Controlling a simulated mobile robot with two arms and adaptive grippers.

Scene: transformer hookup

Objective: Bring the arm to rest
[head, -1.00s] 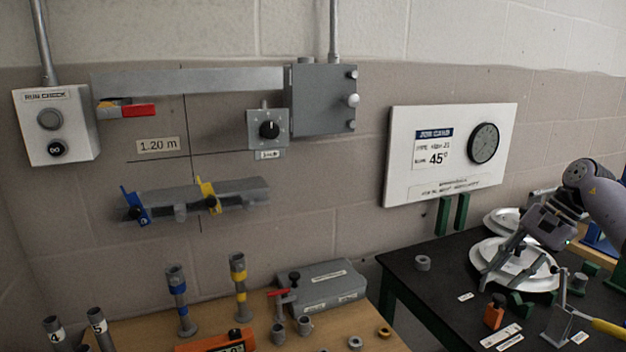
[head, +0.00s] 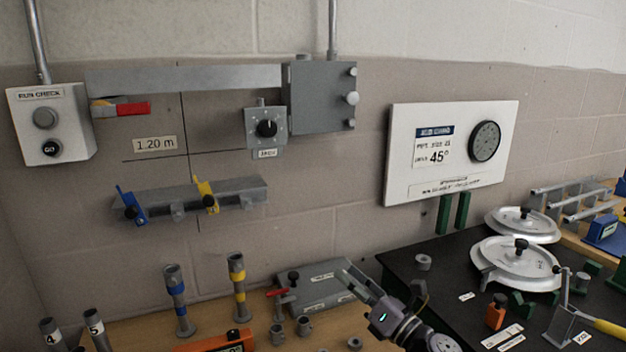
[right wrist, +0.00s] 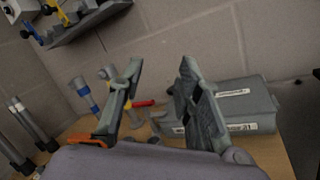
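My right gripper (head: 381,278) comes in from the lower right in the head view, over the gap between the wooden bench and the black table. Its two fingers are spread with nothing between them. In the right wrist view the fingers (right wrist: 160,68) also stand apart and empty, with the wall beyond. The grey lidded box (head: 315,287) on the wooden bench lies just left of the gripper in the head view; it also shows behind the right finger in the right wrist view (right wrist: 235,121). My left gripper is in neither view.
The wooden bench (head: 250,320) holds a blue-banded post (head: 178,300), a yellow-banded post (head: 237,285) and an orange meter (head: 225,343). White round plates (head: 515,262) lie on the black table (head: 440,285). A bracket rail (head: 190,197) and control box (head: 320,97) are on the wall.

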